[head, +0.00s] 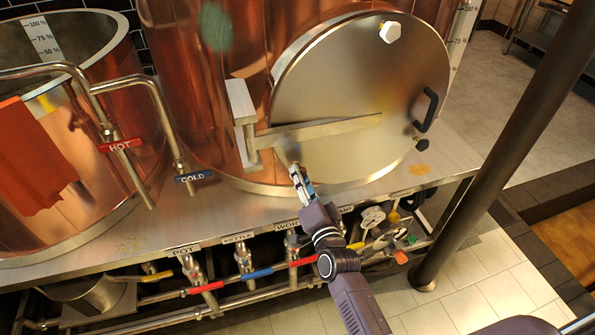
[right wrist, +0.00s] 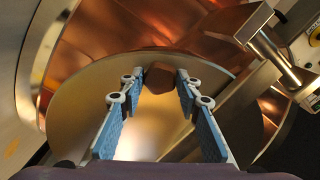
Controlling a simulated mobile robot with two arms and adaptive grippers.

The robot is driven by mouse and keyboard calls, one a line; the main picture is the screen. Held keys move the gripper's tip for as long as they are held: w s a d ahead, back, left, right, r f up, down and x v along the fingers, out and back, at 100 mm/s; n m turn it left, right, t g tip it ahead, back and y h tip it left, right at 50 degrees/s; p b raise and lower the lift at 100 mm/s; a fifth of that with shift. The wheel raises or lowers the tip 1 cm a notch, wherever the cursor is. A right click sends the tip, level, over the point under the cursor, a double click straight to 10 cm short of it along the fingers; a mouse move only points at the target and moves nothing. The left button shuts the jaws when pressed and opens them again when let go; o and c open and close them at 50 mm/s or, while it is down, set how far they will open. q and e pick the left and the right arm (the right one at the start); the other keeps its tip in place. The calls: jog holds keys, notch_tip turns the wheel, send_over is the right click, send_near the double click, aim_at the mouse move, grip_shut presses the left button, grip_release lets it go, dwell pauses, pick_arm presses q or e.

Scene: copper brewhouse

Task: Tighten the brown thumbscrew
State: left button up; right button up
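The brown thumbscrew (right wrist: 158,79) shows in the right wrist view as a dark brown, six-sided head in front of a round metal plate. It lies between the tips of my right gripper (right wrist: 160,84), whose two blue-padded fingers stand apart on either side of it. A narrow gap seems to show at each side; I cannot tell whether either finger touches. In the head view my right gripper (head: 301,186) reaches up to the copper vessel's lower front, below the door's hinge arm. I cannot make out the brown thumbscrew there. My left gripper is not in view.
The round steel door (head: 340,85) carries a white knob (head: 390,32), a black handle (head: 427,110) and a black knob (head: 422,145). HOT and COLD taps stand left, beside an orange cloth (head: 35,160). Labelled valves and pipes run below the bench edge. A dark post (head: 490,130) stands right.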

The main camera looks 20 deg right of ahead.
jog(key=o, duration=0.3)
jog(key=shift+o, duration=0.2)
jog(key=shift+s, duration=0.1)
jog(key=s+p, duration=0.2)
jog(key=s, duration=0.4)
jog(key=shift+d, duration=0.1)
